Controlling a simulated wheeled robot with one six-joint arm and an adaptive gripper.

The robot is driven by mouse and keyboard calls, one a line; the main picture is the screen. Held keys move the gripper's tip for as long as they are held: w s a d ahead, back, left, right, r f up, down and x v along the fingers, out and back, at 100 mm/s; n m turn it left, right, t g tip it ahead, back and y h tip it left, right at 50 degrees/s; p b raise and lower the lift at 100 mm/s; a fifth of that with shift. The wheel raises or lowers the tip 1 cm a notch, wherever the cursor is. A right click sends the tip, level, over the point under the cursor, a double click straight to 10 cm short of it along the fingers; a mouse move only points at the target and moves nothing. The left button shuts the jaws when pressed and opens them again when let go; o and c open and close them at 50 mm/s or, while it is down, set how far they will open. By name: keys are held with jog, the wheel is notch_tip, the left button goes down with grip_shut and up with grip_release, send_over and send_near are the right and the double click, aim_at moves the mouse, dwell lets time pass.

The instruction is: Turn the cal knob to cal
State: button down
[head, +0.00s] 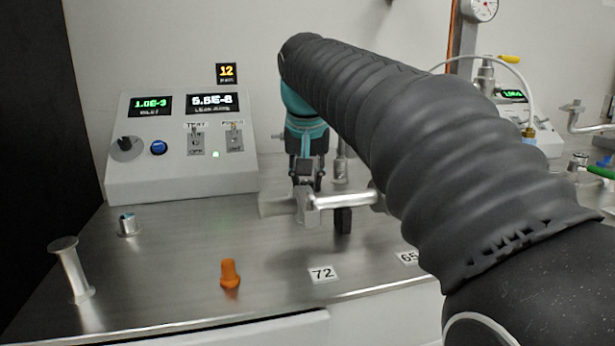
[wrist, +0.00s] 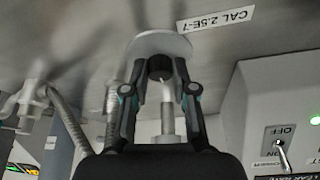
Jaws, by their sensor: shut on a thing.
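My gripper (head: 305,180) points down over the bench, behind a metal pipe fitting in the head view. In the wrist view its two fingers (wrist: 160,72) are closed around a small dark knob (wrist: 160,66), which I take to be the cal knob. A pale round disc (wrist: 160,45) shows beyond the fingertips, and a metal stem is seen between the fingers. The label "CAL 2.5E-7" (wrist: 216,18) lies close by on the bench. In the head view the knob is hidden, and its pointing direction cannot be read.
A control box (head: 180,175) with a black dial, blue button and toggle switches stands left of my gripper. A silver pipe fitting (head: 345,200) is close in front of it. An orange cap (head: 230,274) and a metal post (head: 72,270) stand on the front bench.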

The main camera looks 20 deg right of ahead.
jog(key=m, duration=0.2)
jog(key=m+h, duration=0.1)
jog(key=m, duration=0.1)
jog(key=shift+a+m+g, duration=0.2)
jog(key=shift+m+g, duration=0.1)
jog(key=shift+g, duration=0.1)
jog(key=shift+m+g+h, duration=0.6)
jog(key=shift+m+h, duration=0.1)
jog(key=shift+m, duration=1.2)
jog(key=c, duration=0.9)
grip_release()
jog(key=shift+c, duration=0.2)
jog(key=v, duration=1.2)
